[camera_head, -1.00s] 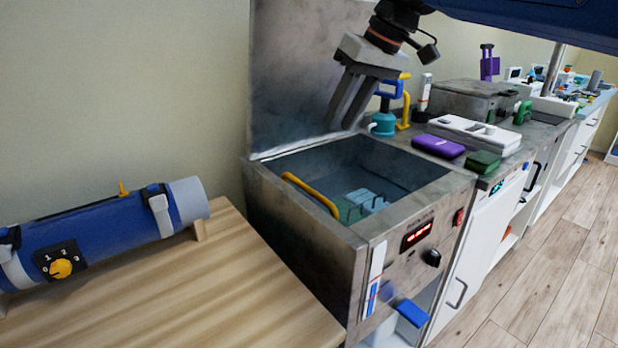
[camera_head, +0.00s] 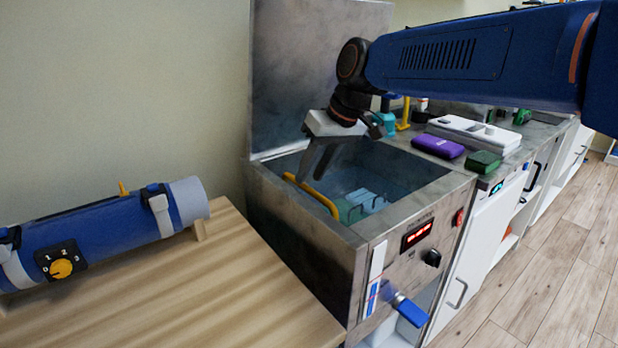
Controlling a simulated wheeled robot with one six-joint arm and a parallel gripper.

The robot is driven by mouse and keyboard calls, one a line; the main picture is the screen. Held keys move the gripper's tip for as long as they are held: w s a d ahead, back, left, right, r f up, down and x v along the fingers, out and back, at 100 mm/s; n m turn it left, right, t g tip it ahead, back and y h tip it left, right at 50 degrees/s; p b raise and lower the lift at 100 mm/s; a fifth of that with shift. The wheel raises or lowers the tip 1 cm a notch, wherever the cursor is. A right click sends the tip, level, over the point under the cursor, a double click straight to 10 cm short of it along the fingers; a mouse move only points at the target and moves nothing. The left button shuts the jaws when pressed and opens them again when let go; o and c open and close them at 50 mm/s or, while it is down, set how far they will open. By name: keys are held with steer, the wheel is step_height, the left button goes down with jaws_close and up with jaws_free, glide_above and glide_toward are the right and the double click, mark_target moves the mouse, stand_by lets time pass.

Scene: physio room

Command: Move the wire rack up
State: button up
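A metal tank (camera_head: 410,212) with its lid raised at the back stands in the middle. The wire rack is not clearly made out inside it; a yellow curved handle (camera_head: 318,196) shows along the tank's left inner side, perhaps part of the rack. Pale blue and green blocks (camera_head: 362,202) with thin dark wire loops lie low in the tank. My gripper (camera_head: 310,178) points down over the left side of the tank, its fingers beside or over the yellow handle. The fingers overlap in this view, so I cannot tell their gap or whether they touch the handle.
A wooden table (camera_head: 170,285) with a blue cylinder (camera_head: 95,235) is at the left. A purple case (camera_head: 438,146), a green box (camera_head: 483,162) and a white device (camera_head: 474,131) lie on the counter right of the tank. The raised lid (camera_head: 300,70) stands behind my gripper.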

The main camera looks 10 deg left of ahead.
steer(key=shift+x, duration=1.15)
steer(key=shift+c, duration=0.7)
jaws_close()
step_height(320, 180, up, 16)
steer(key=shift+f, duration=0.2)
steer(key=shift+o, duration=0.7)
jaws_free()
steer(key=shift+r, duration=0.1)
steer(key=v, duration=1.7)
